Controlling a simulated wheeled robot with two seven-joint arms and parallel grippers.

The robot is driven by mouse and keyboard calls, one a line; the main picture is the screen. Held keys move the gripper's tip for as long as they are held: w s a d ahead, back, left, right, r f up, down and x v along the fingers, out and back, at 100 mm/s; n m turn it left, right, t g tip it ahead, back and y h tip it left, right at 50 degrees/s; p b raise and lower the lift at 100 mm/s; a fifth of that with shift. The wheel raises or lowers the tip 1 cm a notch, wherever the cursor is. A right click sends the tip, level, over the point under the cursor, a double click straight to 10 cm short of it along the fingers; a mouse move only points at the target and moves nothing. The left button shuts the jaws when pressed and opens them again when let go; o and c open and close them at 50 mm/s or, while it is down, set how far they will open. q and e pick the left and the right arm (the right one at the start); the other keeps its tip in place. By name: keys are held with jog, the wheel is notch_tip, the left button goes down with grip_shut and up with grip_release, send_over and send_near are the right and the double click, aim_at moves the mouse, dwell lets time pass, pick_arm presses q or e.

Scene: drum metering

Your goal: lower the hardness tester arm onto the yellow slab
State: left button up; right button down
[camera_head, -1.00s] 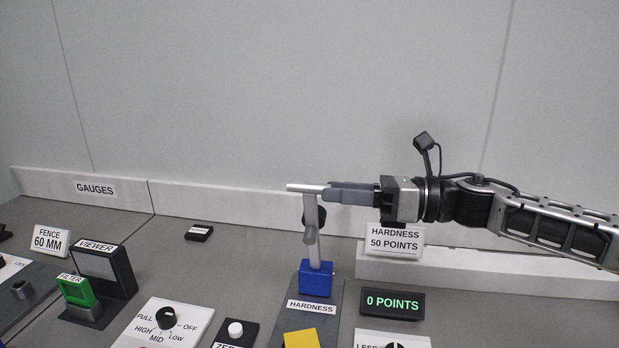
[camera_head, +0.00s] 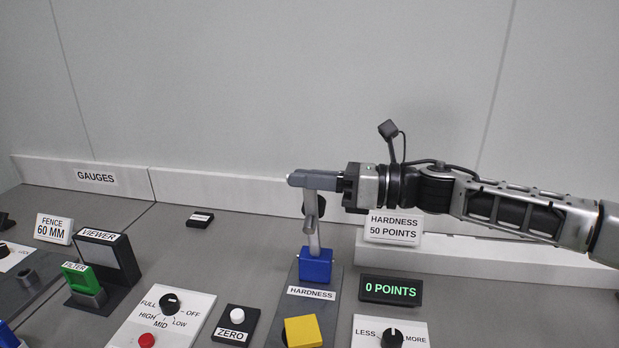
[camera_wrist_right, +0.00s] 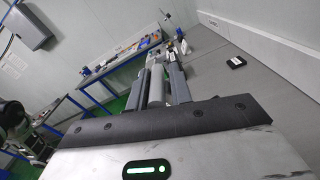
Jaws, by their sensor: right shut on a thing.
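The hardness tester has a blue block (camera_head: 316,266) on a grey base plate, with a grey upright arm (camera_head: 312,232) rising from it to a crossbar at the top. The arm stands raised, close to upright. The yellow slab (camera_head: 302,331) lies on the plate in front of the blue block, well below the crossbar. My right gripper (camera_head: 300,180) comes in from the right and is shut on the crossbar, covering most of it. In the right wrist view the grey bar (camera_wrist_right: 157,85) lies between my right gripper's fingers (camera_wrist_right: 158,72). My left gripper is out of view.
A display (camera_head: 390,290) reads 0 POINTS, below a HARDNESS 50 POINTS sign (camera_head: 394,228). A ZERO button (camera_head: 237,316), a rotary dial (camera_head: 169,303) and a LESS/MORE knob (camera_head: 391,337) stand nearby. A white ledge (camera_head: 460,262) lies under my right arm.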

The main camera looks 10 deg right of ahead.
jog(key=shift+s+a+f+b, duration=0.15)
jog(key=shift+s+f+b, duration=0.15)
jog(key=shift+s+b, duration=0.1)
pick_arm(q)
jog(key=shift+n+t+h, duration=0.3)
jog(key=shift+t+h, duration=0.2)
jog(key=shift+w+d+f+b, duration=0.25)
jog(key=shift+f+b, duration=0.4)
jog(key=shift+b, duration=1)
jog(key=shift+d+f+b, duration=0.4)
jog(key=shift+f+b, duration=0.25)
jog(key=shift+b, duration=0.95)
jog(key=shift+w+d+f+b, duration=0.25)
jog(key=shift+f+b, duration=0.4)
jog(key=shift+b, duration=1)
pick_arm(e)
jog(key=s+a+f+n, duration=0.3)
jog(key=s+f+n, duration=0.4)
jog(key=s, duration=0.3)
jog(key=shift+s+a+f, duration=0.25)
jog(key=shift+s+f, duration=0.15)
jog(key=shift+f, duration=0.25)
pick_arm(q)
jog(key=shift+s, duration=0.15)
pick_arm(e)
jog(key=c, duration=1.4)
grip_release()
jog(key=shift+r, duration=0.1)
